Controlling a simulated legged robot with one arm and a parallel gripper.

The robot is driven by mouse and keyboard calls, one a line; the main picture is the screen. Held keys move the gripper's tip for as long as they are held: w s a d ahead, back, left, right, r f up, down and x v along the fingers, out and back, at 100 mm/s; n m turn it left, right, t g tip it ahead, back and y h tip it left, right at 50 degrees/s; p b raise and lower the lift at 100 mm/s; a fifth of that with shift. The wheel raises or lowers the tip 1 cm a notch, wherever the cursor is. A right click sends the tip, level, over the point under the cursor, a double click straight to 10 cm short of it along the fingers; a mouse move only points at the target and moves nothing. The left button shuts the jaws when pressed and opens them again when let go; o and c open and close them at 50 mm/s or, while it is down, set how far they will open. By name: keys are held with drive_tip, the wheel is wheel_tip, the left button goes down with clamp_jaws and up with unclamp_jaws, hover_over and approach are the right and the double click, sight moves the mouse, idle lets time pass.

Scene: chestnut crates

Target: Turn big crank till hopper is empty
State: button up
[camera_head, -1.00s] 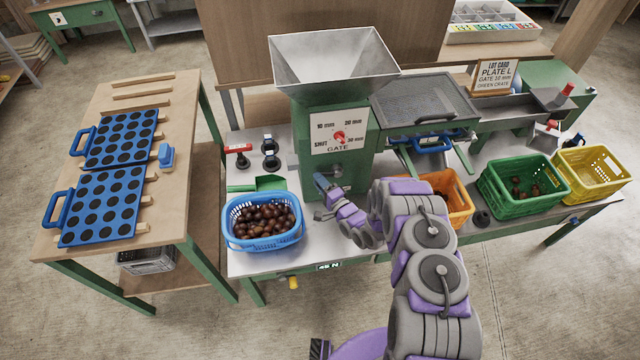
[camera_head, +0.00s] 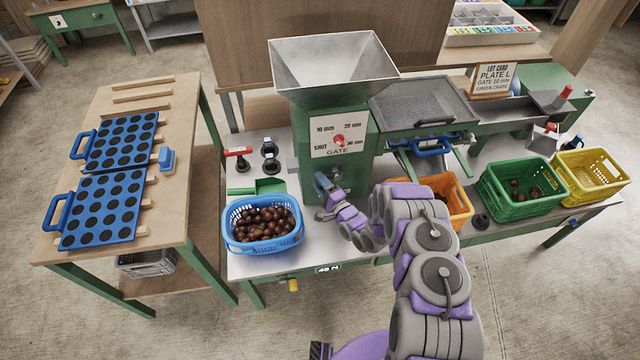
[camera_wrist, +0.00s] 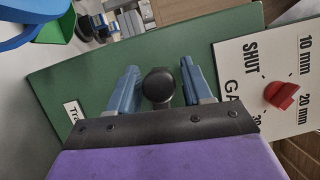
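The hopper (camera_head: 300,75) is a grey metal funnel on the green machine (camera_head: 355,165). Its visible inner walls are bare; its bottom is hidden. My gripper (camera_head: 322,184) is at the machine's front, below the gate plate (camera_head: 338,132) with its red pointer. In the wrist view, my gripper's blue fingers (camera_wrist: 160,88) are apart, one on each side of a round black knob (camera_wrist: 158,84), with visible gaps. I cannot tell whether this knob belongs to the big crank. No crank arm shows clearly.
A blue basket (camera_head: 262,244) of chestnuts stands left of my gripper. An orange crate (camera_head: 460,208), a green crate (camera_head: 520,206) with several chestnuts and a yellow crate (camera_head: 592,176) stand to the right. A side table (camera_head: 105,100) holds blue perforated plates.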

drive_tip(key=shift+o, duration=0.6)
drive_tip(key=p+v, duration=0.1)
drive_tip(key=v, duration=1.6)
drive_tip(key=shift+d+p, duration=0.2)
drive_tip(key=shift+p, duration=0.2)
drive_tip(key=shift+s+f, duration=0.1)
